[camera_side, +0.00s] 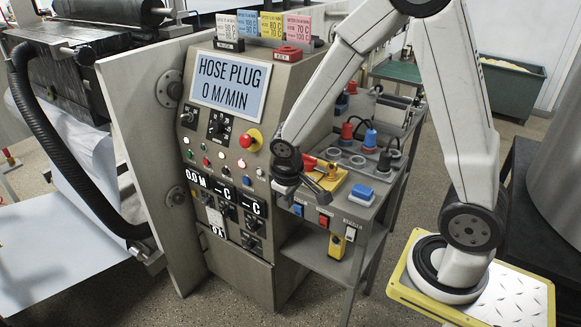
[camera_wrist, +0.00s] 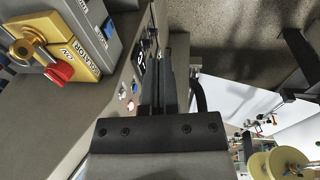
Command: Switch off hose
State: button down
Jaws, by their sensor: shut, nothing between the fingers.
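No part is clearly marked as the hose switch. The panel display (camera_side: 230,83) reads "HOSE PLUG 0 M/MIN". Blue (camera_side: 297,210), red (camera_side: 323,222) and white (camera_side: 350,233) switches sit on the cart's front edge; their labels are too small to read. My gripper (camera_wrist: 166,55) is shut and empty in the wrist view, its fingers pointing along the control panel. In the side view its dark body hangs between the panel and the cart; the fingertips are hard to make out there. A black ribbed hose (camera_side: 58,140) runs down the machine's left side.
A yellow isolator block (camera_wrist: 86,25) with a red handle (camera_wrist: 59,73) lies left of the fingers. The control panel carries a red stop button (camera_side: 251,140), knobs and small lamps. The cart top holds coloured plugs and a blue block (camera_side: 362,192).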

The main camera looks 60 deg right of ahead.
aim_at(296, 211)
jog(key=w+d+f+g+h, duration=0.1)
jog(key=w+d+f+h, duration=0.2)
jog(key=w+d+f, duration=0.2)
notch_tip(296, 211, down, 4)
jog(key=w, duration=0.3)
jog(key=shift+d, duration=0.2)
jog(key=shift+f, duration=0.15)
jog(key=d+f, duration=0.8)
jog(key=shift+f, duration=0.15)
dwell(0.7)
jog(key=shift+d, duration=0.1)
jog(key=shift+d, duration=0.35)
jog(key=shift+r, duration=0.2)
